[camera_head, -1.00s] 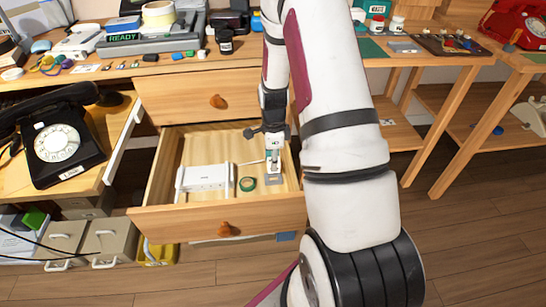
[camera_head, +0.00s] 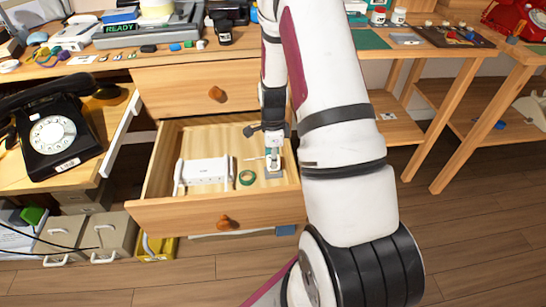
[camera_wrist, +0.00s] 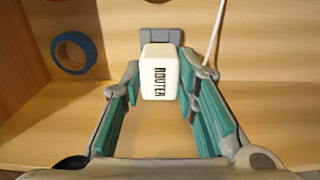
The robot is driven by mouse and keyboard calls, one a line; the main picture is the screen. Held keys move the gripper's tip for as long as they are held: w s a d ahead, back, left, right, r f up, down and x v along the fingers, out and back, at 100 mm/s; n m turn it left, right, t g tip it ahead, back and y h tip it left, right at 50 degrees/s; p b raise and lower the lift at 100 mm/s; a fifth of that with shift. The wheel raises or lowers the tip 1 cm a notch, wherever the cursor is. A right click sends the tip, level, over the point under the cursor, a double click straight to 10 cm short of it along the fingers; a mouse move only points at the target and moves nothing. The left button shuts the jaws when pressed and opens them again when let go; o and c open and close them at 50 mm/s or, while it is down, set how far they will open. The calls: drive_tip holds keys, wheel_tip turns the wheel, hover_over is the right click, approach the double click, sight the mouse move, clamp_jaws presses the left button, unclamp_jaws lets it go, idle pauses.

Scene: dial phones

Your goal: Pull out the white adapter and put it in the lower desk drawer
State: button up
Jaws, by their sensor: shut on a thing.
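The white adapter (camera_wrist: 160,72), marked ROUTER, is between the green-padded fingers of my gripper (camera_wrist: 159,82) in the wrist view. My gripper is shut on it. In the head view my gripper (camera_head: 273,148) points down inside the right part of the open lower drawer (camera_head: 165,213). The adapter is small and partly covered there. A grey block (camera_wrist: 159,35) lies just beyond the adapter in the wrist view; I cannot tell whether they touch.
The drawer also holds a white router (camera_head: 205,171) and a tape roll (camera_head: 247,177), left of my gripper. A thin white cable (camera_wrist: 214,30) runs close to the right finger. The upper drawer (camera_head: 185,92) is closed above. A black dial phone (camera_head: 52,133) stands at left.

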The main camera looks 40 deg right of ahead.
drive_tip(key=shift+f+b, duration=0.65)
drive_tip(key=shift+f, duration=0.25)
idle(0.4)
drive_tip(key=o, duration=0.9)
drive_tip(key=shift+o, duration=0.2)
wheel_tip(320, 180, up, 12)
